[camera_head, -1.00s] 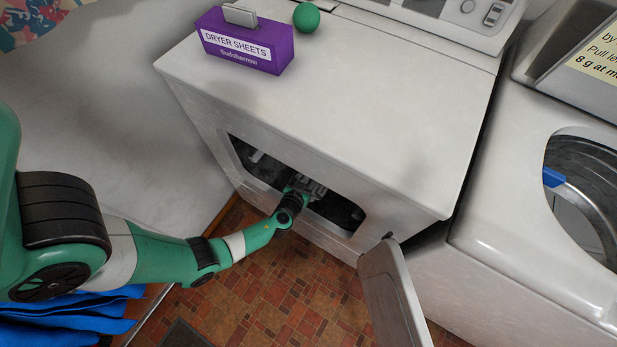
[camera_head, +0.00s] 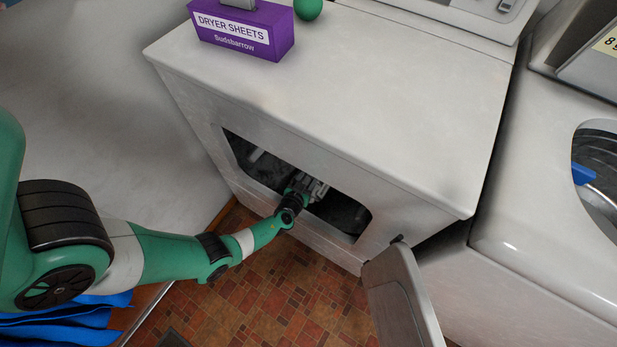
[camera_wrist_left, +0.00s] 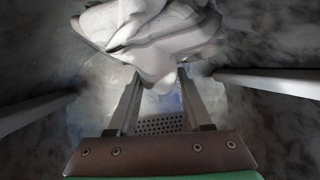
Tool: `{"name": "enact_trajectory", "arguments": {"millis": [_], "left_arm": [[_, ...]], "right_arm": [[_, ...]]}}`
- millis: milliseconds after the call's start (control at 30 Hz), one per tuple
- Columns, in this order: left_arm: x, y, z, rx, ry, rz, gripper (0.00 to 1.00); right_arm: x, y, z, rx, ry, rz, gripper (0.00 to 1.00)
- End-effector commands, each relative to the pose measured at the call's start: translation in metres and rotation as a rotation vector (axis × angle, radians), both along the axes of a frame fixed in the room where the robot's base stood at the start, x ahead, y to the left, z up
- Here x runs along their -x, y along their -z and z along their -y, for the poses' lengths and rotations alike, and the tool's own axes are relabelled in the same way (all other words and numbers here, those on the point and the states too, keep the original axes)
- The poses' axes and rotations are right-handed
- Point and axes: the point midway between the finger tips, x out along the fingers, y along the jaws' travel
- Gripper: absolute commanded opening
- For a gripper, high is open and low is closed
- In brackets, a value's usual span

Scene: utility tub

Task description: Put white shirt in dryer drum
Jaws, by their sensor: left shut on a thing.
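In the left wrist view, the white shirt (camera_wrist_left: 155,32) is a bunched white cloth at the tips of my left gripper (camera_wrist_left: 160,78), which is shut on it. The gripper is inside the grey dryer drum (camera_wrist_left: 270,125), with the shirt beyond the fingers. In the head view, my left arm reaches through the open front of the white dryer (camera_head: 330,110), and my left gripper (camera_head: 312,188) is partly hidden in the dark opening. The shirt is hard to make out there. My right gripper is not in view.
The dryer door (camera_head: 400,295) hangs open to the right of the opening. A purple dryer sheets box (camera_head: 240,32) and a green ball (camera_head: 308,8) are on the dryer top. A washer (camera_head: 540,190) stands at right. Drum fins (camera_wrist_left: 270,82) flank the gripper in the wrist view.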

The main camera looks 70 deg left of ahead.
Motion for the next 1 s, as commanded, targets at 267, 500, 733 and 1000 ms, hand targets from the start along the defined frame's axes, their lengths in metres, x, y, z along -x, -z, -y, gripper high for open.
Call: {"name": "enact_trajectory", "arguments": {"millis": [267,500,733,1000], "left_arm": [[-0.0006,0.0077,-0.0002,-0.001,0.0,0.0,0.0],[-0.0002,0.0089,0.0002,0.0,0.001,0.001,0.68],[-0.0001,0.0088,0.0003,0.0,0.001,0.001,0.8],[0.0,0.0048,0.0,0.001,-0.001,0.003,0.8]], "right_arm": [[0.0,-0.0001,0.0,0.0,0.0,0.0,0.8],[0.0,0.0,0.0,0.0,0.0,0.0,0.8],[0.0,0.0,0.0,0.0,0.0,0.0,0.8],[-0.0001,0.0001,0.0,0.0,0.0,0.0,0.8]]}}
